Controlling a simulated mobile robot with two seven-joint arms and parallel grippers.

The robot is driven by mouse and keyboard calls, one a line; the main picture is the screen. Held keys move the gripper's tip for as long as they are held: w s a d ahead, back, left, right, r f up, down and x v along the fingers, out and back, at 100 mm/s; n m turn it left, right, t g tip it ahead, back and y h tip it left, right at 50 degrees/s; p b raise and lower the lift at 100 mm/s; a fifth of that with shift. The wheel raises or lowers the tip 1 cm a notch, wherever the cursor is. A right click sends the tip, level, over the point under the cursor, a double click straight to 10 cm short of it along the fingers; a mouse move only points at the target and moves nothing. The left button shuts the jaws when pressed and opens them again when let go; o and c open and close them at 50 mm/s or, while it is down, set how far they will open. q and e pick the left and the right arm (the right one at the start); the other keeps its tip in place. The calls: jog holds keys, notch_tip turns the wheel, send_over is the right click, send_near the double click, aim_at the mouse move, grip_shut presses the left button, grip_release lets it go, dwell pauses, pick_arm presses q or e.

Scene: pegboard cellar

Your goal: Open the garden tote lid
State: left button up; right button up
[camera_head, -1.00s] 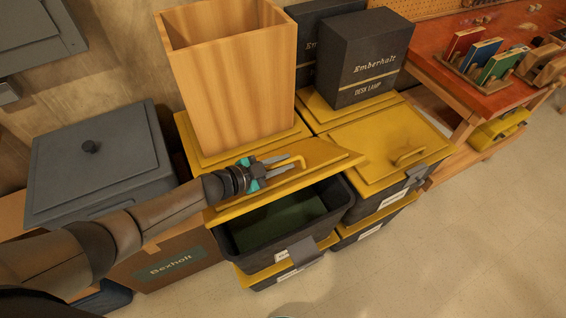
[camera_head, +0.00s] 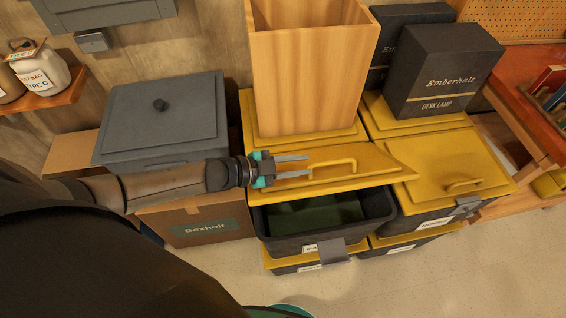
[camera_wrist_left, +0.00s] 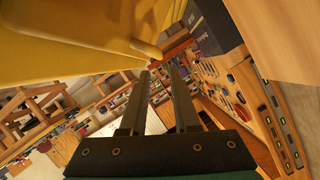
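The garden tote (camera_head: 290,243) is a black bin, its front label partly covered by a grey latch. Its yellow lid (camera_head: 375,163) is tilted up at the front, so the dark green inside shows through a gap. The lid's yellow bar handle (camera_head: 335,166) faces up. My left gripper (camera_head: 308,166) is over the lid's left part, its two fingers apart and empty, the tips just left of the handle. In the left wrist view, the fingers (camera_wrist_left: 160,78) have a clear gap, with yellow lid surface (camera_wrist_left: 60,45) at upper left. My right gripper is not in view.
A tall open wooden box (camera_head: 310,75) stands on the yellow surface behind the raised lid. A closed yellow-lidded tote (camera_head: 410,205) is at right, with a black desk lamp box (camera_head: 440,75) behind. A grey lidded bin (camera_head: 160,115) and cardboard box (camera_head: 190,222) are left. Front floor is clear.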

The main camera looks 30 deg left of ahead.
pick_arm(q)
jog(key=shift+v, duration=2.3)
